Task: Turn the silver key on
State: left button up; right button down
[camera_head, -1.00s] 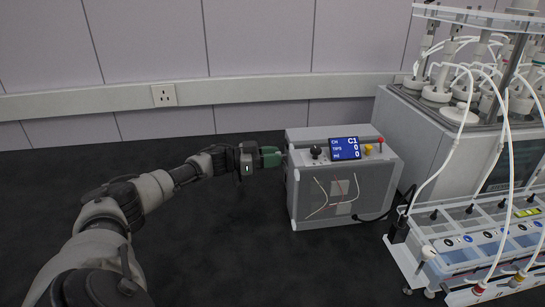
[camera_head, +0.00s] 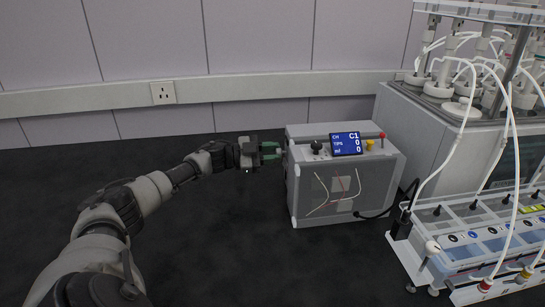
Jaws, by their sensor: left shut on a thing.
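The grey box (camera_head: 330,205) stands on the dark surface, with a blue screen (camera_head: 346,144) on top reading C1, 0 and 0. My left gripper (camera_head: 279,152) is at the upper part of the box's left side. Its green fingers point right and are shut on the silver key at that side. The key is small and mostly hidden between the fingertips, so its exact angle cannot be told. My right gripper is not in view.
A black knob (camera_head: 317,146), a yellow knob (camera_head: 370,144) and a red-topped lever (camera_head: 382,138) are on the box's top. The reactor rig (camera_head: 440,125) with white tubes stands close on the right.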

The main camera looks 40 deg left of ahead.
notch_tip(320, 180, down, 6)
jog(key=b, duration=0.6)
pick_arm(q)
jog(key=shift+m+b, duration=0.45)
jog(key=shift+m, duration=5.35)
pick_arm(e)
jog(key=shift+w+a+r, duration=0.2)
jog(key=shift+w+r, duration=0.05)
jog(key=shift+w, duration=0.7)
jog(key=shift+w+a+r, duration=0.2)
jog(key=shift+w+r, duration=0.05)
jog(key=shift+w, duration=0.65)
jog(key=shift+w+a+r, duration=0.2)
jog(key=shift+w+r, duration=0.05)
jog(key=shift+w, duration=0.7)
pick_arm(q)
jog(key=shift+f, duration=0.1)
jog(key=o, duration=0.9)
jog(key=shift+s+a, duration=0.1)
